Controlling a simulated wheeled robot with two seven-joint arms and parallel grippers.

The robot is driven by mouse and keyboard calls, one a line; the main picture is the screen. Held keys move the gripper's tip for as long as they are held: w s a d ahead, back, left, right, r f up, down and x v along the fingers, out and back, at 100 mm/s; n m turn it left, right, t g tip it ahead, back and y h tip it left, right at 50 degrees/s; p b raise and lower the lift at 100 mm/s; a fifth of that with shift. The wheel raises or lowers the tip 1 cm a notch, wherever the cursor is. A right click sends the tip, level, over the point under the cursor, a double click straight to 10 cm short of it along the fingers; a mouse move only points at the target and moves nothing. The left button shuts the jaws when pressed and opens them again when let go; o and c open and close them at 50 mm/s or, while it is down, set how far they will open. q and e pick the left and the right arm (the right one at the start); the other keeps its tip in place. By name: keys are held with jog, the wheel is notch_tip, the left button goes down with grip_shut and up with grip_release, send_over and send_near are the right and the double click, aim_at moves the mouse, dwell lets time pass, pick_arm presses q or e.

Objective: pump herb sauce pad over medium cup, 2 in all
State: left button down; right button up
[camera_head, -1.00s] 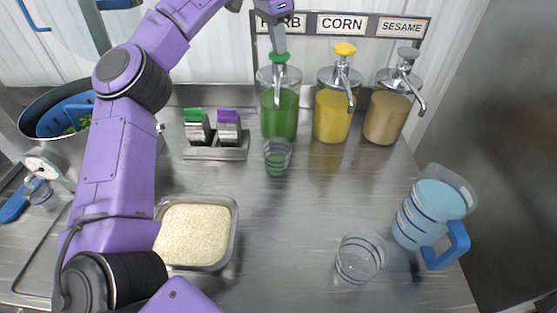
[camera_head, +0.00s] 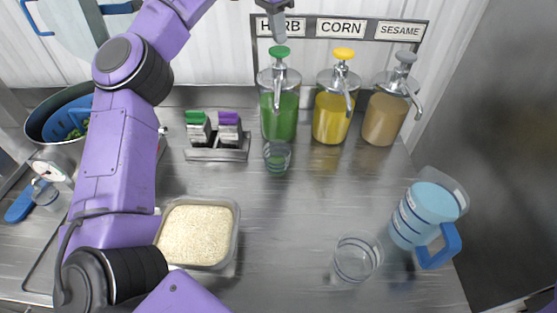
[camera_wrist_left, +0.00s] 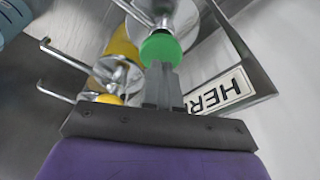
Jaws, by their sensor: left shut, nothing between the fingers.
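The herb dispenser (camera_head: 280,112) holds green sauce, and its green pad (camera_head: 280,51) is on top, under the HERB sign. The pad also shows in the left wrist view (camera_wrist_left: 160,48). My left gripper (camera_head: 279,39) is shut and empty, its fingertips just above the pad; its fingers (camera_wrist_left: 161,84) also show in the left wrist view. A clear cup (camera_head: 277,157), which I take for the medium cup, stands upright in front of the herb dispenser, below its spout. Green shows in the cup, but its level is hard to tell. My right gripper is out of view.
The corn dispenser (camera_head: 332,117) and sesame dispenser (camera_head: 384,118) stand to the right. A rice tray (camera_head: 237,238), an empty clear cup (camera_head: 356,262) and a blue pitcher (camera_head: 425,215) are nearer. A shaker rack (camera_head: 217,154) stands left of the cup. The middle of the counter is clear.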

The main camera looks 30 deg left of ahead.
pick_arm(q)
notch_tip(320, 180, up, 6)
jog(key=p, duration=0.4)
dwell(0.5)
